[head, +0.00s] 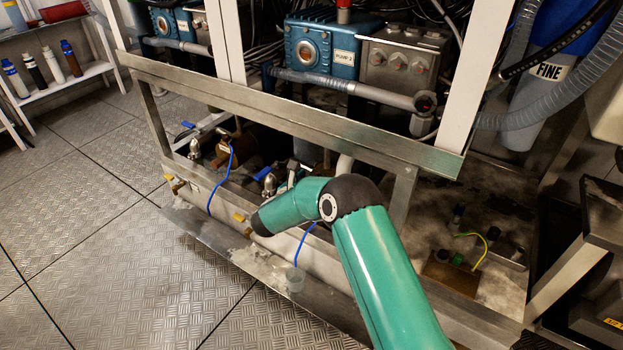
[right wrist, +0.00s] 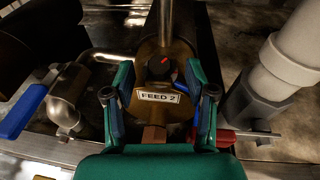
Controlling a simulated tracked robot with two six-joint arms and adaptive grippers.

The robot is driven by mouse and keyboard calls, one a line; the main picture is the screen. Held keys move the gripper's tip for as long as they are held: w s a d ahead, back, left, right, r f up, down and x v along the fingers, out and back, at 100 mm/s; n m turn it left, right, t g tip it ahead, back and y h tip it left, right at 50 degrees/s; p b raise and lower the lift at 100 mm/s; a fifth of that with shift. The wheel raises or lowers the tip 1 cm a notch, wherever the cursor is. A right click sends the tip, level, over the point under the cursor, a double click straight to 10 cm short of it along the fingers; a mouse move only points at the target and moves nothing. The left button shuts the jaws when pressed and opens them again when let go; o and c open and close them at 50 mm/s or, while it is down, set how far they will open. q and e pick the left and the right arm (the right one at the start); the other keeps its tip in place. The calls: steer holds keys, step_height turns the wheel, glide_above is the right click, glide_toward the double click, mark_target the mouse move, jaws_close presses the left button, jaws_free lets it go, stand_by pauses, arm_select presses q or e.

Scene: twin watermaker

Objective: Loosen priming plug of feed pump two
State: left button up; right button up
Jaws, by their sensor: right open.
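Feed pump two is a brass-coloured body with a white "FEED 2" label (right wrist: 160,96) in the right wrist view. Above the label sits a dark round plug (right wrist: 159,68) with a red mark, which looks like the priming plug. My right gripper (right wrist: 159,70) is open, with one finger on each side of the plug and the label. A gap shows between each fingertip and the plug. In the head view my right arm reaches over the lower frame and hides most of this pump and the gripper. My left gripper is not in view.
Left of the pump is a metal valve (right wrist: 68,100) with a blue handle (right wrist: 24,112). Right of it are a red handle (right wrist: 226,138) and a thick white pipe (right wrist: 285,65). A steel frame rail (head: 300,122) crosses above the work area in the head view.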

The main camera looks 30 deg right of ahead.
steer(key=v, duration=1.1)
steer(key=s+a+f+m+g+y, duration=0.2)
steer(key=s+f+g+y, duration=0.2)
steer(key=s+f, duration=0.45)
steer(key=s+a+f+m+g+y, duration=0.2)
steer(key=s+f+g+y, duration=0.1)
steer(key=s+f, duration=0.55)
steer(key=s+a+f+m+g+y+p, duration=0.1)
steer(key=s+a+f+m+y, duration=0.2)
steer(key=s+a+m+y, duration=0.35)
steer(key=s+a+f+m+g+y+p, duration=0.1)
steer(key=s+a+f+m+g+y, duration=0.2)
steer(key=s+a+m, duration=0.6)
step_height(320, 180, up, 38)
steer(key=w+m+t+y+p, duration=0.1)
steer(key=m+t+p, duration=0.3)
steer(key=p, duration=3.4)
steer(key=w+m, duration=0.1)
steer(key=m, duration=0.1)
steer(key=shift+r+m, duration=0.25)
steer(key=shift+m, duration=0.1)
